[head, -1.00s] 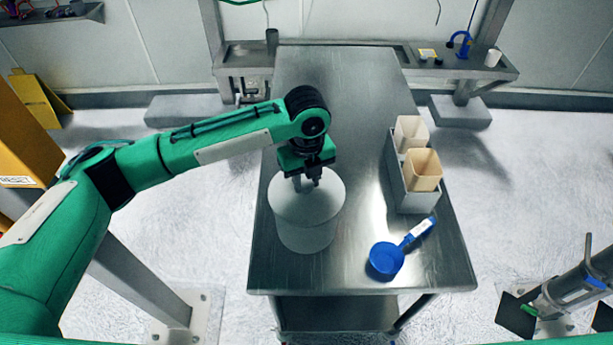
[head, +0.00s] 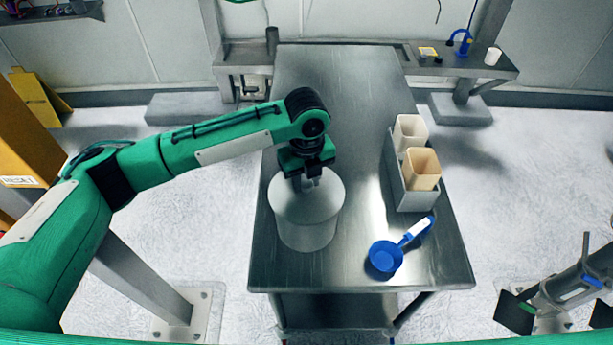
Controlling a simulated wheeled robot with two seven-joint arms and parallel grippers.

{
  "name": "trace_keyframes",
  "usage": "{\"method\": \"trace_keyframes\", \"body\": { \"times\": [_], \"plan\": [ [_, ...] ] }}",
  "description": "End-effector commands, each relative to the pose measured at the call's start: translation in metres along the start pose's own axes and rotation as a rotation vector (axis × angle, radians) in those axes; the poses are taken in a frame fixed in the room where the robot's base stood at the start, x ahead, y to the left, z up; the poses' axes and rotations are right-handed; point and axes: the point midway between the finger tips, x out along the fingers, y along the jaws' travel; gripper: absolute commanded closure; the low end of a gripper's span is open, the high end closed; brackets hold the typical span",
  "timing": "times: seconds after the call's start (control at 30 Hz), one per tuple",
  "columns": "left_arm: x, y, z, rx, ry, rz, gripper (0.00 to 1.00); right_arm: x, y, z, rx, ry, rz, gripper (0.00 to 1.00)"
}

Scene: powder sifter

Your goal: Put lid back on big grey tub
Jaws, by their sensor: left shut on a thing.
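The big grey tub (head: 307,237) stands upright on the left part of the steel table. Its round grey lid (head: 318,207) lies flat across the top of the tub, and I see no clear gap between them. My left gripper (head: 307,184) points down over the lid's middle and is shut on the lid, at what seems to be a small knob. The fingers hide most of that grip. My right gripper is not in view.
The steel table (head: 335,90) is clear at its far end. A grey tray (head: 415,201) with two beige containers (head: 421,171) stands right of the tub. A blue scoop (head: 386,257) lies near the front right. Equipment (head: 565,295) stands at lower right.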

Motion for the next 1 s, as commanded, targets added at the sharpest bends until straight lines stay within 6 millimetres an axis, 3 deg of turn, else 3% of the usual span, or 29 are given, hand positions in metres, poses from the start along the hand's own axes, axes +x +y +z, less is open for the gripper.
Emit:
{"method": "trace_keyframes", "body": {
  "times": [0.37, 0.4, 0.5, 0.73, 0.83, 1.0],
  "plan": [
    [0.0, -0.0002, 0.0, 0.0, -0.001, 0.0, 0.93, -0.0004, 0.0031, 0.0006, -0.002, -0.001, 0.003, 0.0],
    [0.0, -0.0002, 0.0, 0.0, -0.001, 0.0, 0.67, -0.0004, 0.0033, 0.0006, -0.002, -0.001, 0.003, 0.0],
    [-0.0001, -0.0002, 0.0001, 0.0, -0.001, 0.0, 0.47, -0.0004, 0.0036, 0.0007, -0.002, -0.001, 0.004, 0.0],
    [0.0, -0.0001, 0.0001, 0.0, -0.001, 0.0, 0.43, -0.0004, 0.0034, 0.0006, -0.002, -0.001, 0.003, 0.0],
    [0.0, -0.0001, 0.0001, 0.0, -0.001, 0.0, 0.23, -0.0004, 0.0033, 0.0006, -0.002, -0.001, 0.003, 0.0],
    [0.0, -0.0001, 0.0001, 0.0, -0.001, 0.0, 0.23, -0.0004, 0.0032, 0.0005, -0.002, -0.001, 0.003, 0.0]
  ]
}}
